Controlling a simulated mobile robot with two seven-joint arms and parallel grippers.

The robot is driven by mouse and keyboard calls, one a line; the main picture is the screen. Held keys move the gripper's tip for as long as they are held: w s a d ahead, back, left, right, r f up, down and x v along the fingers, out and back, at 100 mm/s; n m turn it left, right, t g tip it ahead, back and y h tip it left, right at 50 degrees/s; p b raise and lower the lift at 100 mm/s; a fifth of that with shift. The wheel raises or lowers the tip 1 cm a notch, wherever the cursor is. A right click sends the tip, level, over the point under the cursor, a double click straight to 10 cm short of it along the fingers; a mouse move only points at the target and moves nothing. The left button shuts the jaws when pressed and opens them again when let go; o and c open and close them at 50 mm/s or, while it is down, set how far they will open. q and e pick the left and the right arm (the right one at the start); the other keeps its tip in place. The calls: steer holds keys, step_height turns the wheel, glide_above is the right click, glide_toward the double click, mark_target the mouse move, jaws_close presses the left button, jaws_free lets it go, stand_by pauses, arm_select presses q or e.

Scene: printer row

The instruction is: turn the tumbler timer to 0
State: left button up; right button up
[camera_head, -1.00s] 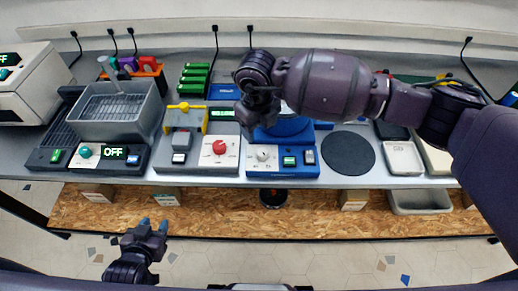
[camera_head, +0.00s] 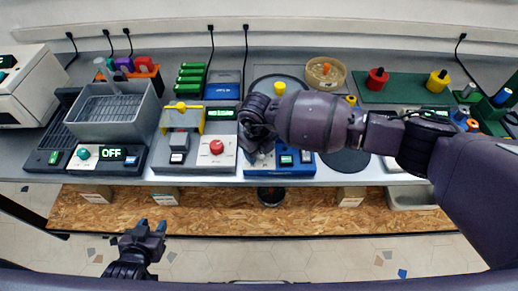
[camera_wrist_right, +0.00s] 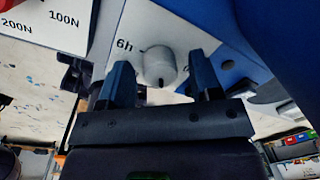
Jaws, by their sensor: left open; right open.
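The tumbler is the blue machine (camera_head: 281,171) at the middle of the bench, with a green and a blue-grey rocker switch on its front. Its timer is a light grey knob (camera_wrist_right: 160,62) on a white panel; a "6h" label stands left of it in the wrist view, and a dark mark shows on the knob's lower side. My right gripper (camera_head: 256,152) is at the panel and hides the knob in the head view. It also shows in the wrist view (camera_wrist_right: 163,80), open, one finger on each side of the knob; contact cannot be told. My left gripper (camera_head: 150,230) is open and empty, low in front of the bench.
Left of the tumbler is a grey tester with a red knob (camera_head: 216,147), then a grey basin unit (camera_head: 110,115) reading OFF. A dark round pad (camera_head: 345,161) lies to the right.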

steer(key=shift+f, duration=0.1)
steer(key=c, duration=0.9)
steer(key=shift+c, duration=0.2)
